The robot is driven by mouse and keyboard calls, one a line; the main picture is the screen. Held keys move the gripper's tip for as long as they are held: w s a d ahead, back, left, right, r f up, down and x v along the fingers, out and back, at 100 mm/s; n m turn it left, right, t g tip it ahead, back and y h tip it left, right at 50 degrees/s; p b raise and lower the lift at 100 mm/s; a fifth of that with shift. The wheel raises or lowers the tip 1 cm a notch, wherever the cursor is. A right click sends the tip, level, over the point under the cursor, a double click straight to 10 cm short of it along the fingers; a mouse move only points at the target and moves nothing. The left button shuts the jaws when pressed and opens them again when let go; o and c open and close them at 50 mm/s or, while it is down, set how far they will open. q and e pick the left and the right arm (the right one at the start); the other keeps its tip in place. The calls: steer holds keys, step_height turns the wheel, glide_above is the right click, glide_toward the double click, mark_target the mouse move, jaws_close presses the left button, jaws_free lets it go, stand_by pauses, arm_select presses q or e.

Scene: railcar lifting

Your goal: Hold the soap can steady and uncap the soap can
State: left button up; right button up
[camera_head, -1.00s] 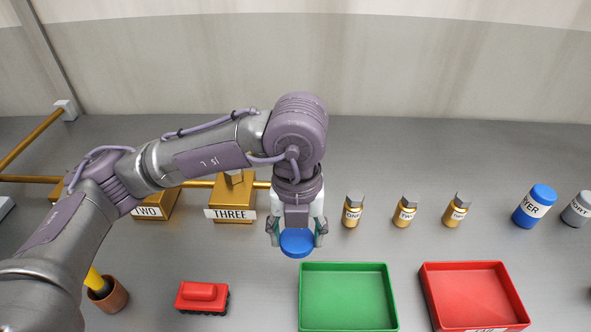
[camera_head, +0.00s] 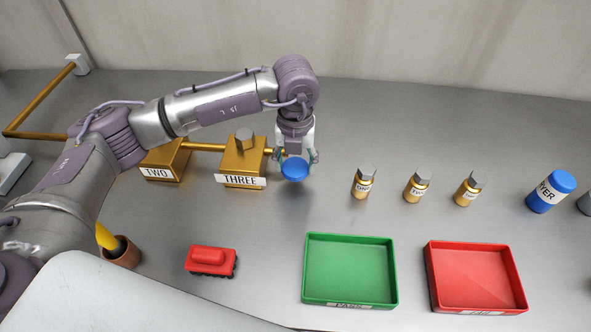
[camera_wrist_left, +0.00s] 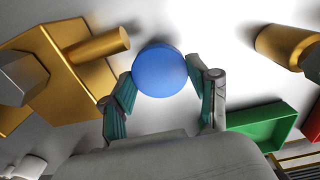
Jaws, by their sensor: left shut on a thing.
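My left gripper (camera_head: 296,160) reaches down beside the gold block labelled THREE. It is shut on a round blue thing (camera_head: 294,170), whose flat top shows between the fingers. In the left wrist view the blue disc (camera_wrist_left: 160,71) sits between the two fingertips. I cannot tell whether this is the soap can or only its cap, as the part below is hidden. A blue container with a white label ending in YER (camera_head: 551,191) stands tilted in the picture at the right. My right gripper is not in view.
The THREE block (camera_head: 243,162) is close left of the gripper, with the TWO block (camera_head: 165,163) beyond. Three small gold bottles (camera_head: 417,187) stand to the right. A green tray (camera_head: 393,270), a red tray (camera_head: 432,280) and a red toy railcar (camera_head: 211,261) are in front.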

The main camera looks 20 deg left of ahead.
mark_target(295, 167)
arm_select(q)
step_height(295, 167, down, 3)
steer(key=shift+f+p, duration=0.2)
steer(key=shift+p, duration=0.35)
steer(key=shift+f, duration=0.35)
steer(key=o, duration=1.3)
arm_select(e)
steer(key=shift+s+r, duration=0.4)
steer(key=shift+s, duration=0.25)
